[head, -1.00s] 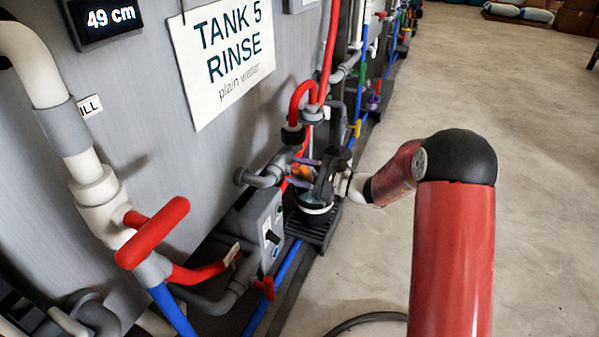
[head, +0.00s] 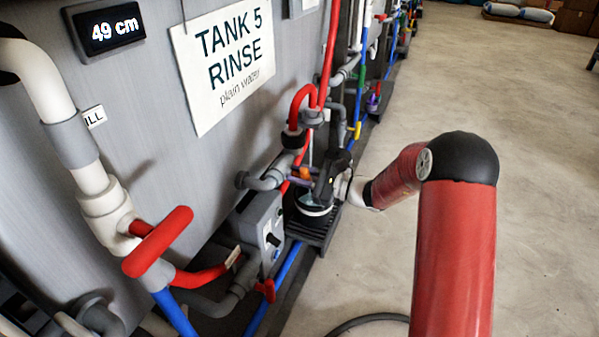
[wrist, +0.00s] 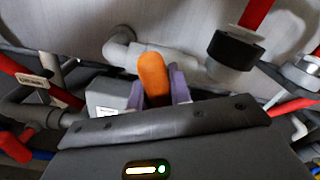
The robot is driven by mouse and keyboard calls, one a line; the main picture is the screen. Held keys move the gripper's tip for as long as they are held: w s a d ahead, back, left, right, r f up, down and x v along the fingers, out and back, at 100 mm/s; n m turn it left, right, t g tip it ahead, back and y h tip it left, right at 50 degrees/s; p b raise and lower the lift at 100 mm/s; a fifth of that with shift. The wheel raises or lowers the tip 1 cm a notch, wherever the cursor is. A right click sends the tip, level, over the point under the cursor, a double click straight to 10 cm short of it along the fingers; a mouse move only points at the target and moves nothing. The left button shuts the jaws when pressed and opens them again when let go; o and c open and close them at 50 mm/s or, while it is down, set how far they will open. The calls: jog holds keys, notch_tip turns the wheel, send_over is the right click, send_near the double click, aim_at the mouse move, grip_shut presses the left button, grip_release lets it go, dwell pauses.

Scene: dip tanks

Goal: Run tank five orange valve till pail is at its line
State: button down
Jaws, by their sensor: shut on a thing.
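The orange valve handle (wrist: 152,74) stands between the purple fingers of my gripper (wrist: 158,90) in the wrist view. My gripper is shut on it. In the head view the orange handle (head: 299,174) shows only as a small patch beside my dark gripper body. A dark round pail (head: 315,209) with a pale band sits below my gripper on a black slatted stand (head: 311,229). My gripper hides much of the pail's top, and I cannot make out its line or water level. The sign (head: 224,52) reads "TANK 5 RINSE plain water".
A display (head: 105,29) reads 49 cm. A large red-handled valve (head: 157,241) is on the white pipe at left. A grey switch box (head: 262,228) stands left of the pail. Red and blue pipes run along the tank. Open floor (head: 500,130) lies at right.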

aim_at(310, 177)
jog(key=m+p, duration=0.3)
jog(key=shift+w+r+m, duration=0.1)
jog(key=shift+r+m, duration=0.15)
jog(key=shift+m, duration=0.05)
jog(key=shift+f+m+p, duration=0.15)
jog(key=shift+m+p, duration=0.65)
jog(key=shift+p, duration=0.1)
jog(key=shift+d, duration=0.1)
jog(key=c, duration=1.3)
grip_release()
jog(key=v, duration=0.7)
jog(key=shift+d, duration=0.35)
